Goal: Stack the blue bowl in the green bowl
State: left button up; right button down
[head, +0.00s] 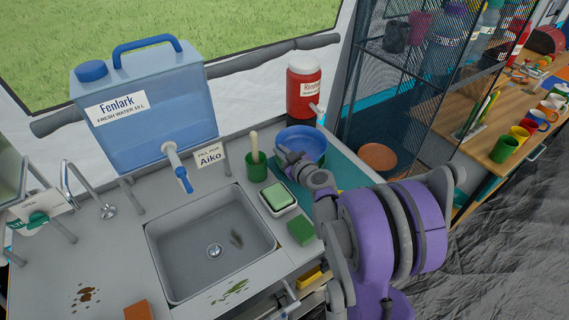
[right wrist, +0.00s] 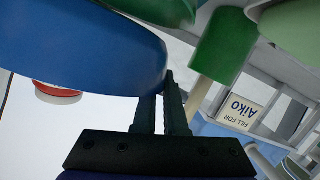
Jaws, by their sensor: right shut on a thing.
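The blue bowl (head: 305,141) is upright near the back right of the counter, by the red dispenser. My right gripper (head: 285,153) is shut on its near left rim. In the right wrist view the fingers (right wrist: 165,100) meet at the edge of the blue bowl (right wrist: 80,45). The green bowl (right wrist: 160,8) shows partly beyond the blue bowl in that upside-down view, so it lies below it. In the head view it is mostly hidden by the blue bowl and my arm. I cannot tell whether the bowls touch. My left gripper is out of view.
A green cup with a wooden-handled brush (head: 256,170) stands just left of the bowls. A red dispenser (head: 303,90) is behind. A soap dish (head: 278,198), green sponge (head: 301,231) and sink (head: 212,240) lie nearer. A wire-mesh rack (head: 400,100) stands to the right.

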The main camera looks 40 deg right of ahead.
jog(key=shift+f+b, duration=0.35)
jog(key=shift+f, duration=1.95)
jog(key=shift+f, duration=0.15)
jog(key=c, duration=1)
grip_release()
